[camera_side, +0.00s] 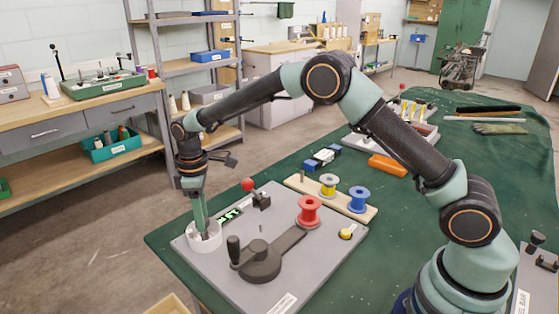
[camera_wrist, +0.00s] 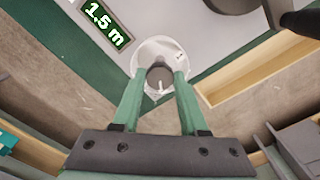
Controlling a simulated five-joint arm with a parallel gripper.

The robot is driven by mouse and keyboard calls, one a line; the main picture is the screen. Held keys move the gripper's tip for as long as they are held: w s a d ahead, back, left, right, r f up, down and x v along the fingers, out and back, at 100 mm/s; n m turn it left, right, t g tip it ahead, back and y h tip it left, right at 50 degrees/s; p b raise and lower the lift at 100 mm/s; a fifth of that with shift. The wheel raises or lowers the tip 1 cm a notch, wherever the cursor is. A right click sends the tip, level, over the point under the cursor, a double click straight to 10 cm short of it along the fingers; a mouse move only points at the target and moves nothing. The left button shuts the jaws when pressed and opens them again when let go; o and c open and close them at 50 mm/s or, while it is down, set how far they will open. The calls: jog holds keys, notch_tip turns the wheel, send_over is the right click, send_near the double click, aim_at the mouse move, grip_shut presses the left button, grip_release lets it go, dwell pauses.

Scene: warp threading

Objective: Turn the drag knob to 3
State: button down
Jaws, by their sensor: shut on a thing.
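The drag knob (camera_wrist: 158,74) is a small grey knob in the middle of a round white dial (camera_wrist: 150,50). My gripper (camera_wrist: 158,82) points down over the dial, and its two green fingers are shut on the knob from both sides. In the side view, my gripper (camera_side: 201,222) reaches down into the white dial (camera_side: 203,242) at the left corner of a grey board. The fingers hide much of the knob there. Small dark marks show on the dial's right rim in the wrist view, too small to read. I cannot tell the knob's setting.
A display (camera_wrist: 106,22) reading "1.5 m" sits beside the dial. The grey board (camera_side: 215,271) also carries a dark crank (camera_side: 262,262), a red spool (camera_side: 309,211) and a red-balled lever (camera_side: 248,185). Blue and yellow spools stand on a wooden strip behind. Green cloth covers the table.

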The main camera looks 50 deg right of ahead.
jog(key=shift+r, duration=0.1)
dwell(0.4)
jog(key=shift+c, duration=2.2)
grip_release()
notch_tip(320, 180, up, 12)
